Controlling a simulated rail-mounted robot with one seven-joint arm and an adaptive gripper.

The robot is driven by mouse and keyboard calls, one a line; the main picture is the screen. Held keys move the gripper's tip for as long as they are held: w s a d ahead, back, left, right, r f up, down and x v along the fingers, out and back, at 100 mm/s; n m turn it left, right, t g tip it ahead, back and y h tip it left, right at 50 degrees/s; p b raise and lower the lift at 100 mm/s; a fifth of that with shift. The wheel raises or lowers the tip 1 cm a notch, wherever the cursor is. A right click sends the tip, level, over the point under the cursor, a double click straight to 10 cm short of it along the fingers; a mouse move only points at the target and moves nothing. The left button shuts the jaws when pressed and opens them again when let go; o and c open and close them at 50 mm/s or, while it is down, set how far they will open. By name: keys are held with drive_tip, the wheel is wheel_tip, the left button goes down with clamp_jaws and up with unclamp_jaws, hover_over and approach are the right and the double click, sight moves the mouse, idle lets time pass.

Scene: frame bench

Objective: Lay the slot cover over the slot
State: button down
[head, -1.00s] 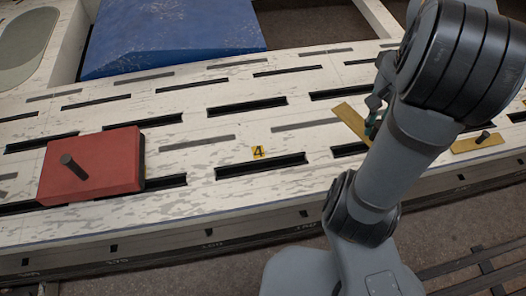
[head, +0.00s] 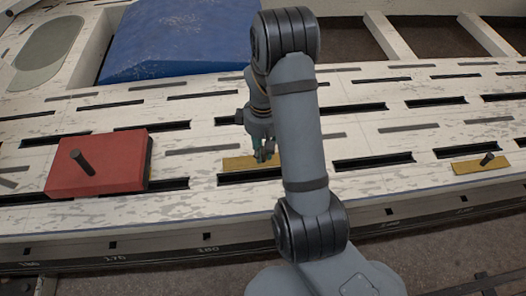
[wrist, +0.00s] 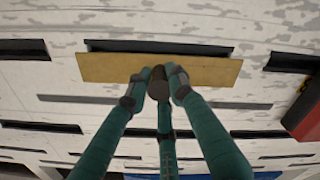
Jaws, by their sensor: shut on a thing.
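The slot cover (head: 236,163) is a flat yellow-brown strip with a dark knob (wrist: 158,88). My gripper (head: 264,152) is shut on the knob, its green fingers around it in the wrist view (wrist: 160,84). In the wrist view the cover (wrist: 105,68) is roughly parallel to a dark slot (wrist: 160,46) and offset to one side of it, so a long strip of the slot shows bare. In the head view this slot (head: 245,178) lies just in front of the cover. I cannot tell whether the cover touches the bench.
A red block with a dark peg (head: 115,172) sits on the bench left of the slot. Another yellow cover with a knob (head: 470,167) lies at the right. A blue block (head: 180,40) stands behind. Several other slots are open in the white bench top (head: 395,185).

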sight(263, 163)
drive_tip(key=shift+f+b, duration=2.45)
drive_tip(key=shift+f, duration=0.45)
drive_tip(key=shift+f+b, duration=0.85)
drive_tip(key=shift+f, duration=0.25)
drive_tip(key=c, duration=1.4)
unclamp_jaws()
drive_tip(key=shift+c, duration=0.2)
wheel_tip(263, 163, up, 12)
drive_tip(key=shift+f, duration=0.1)
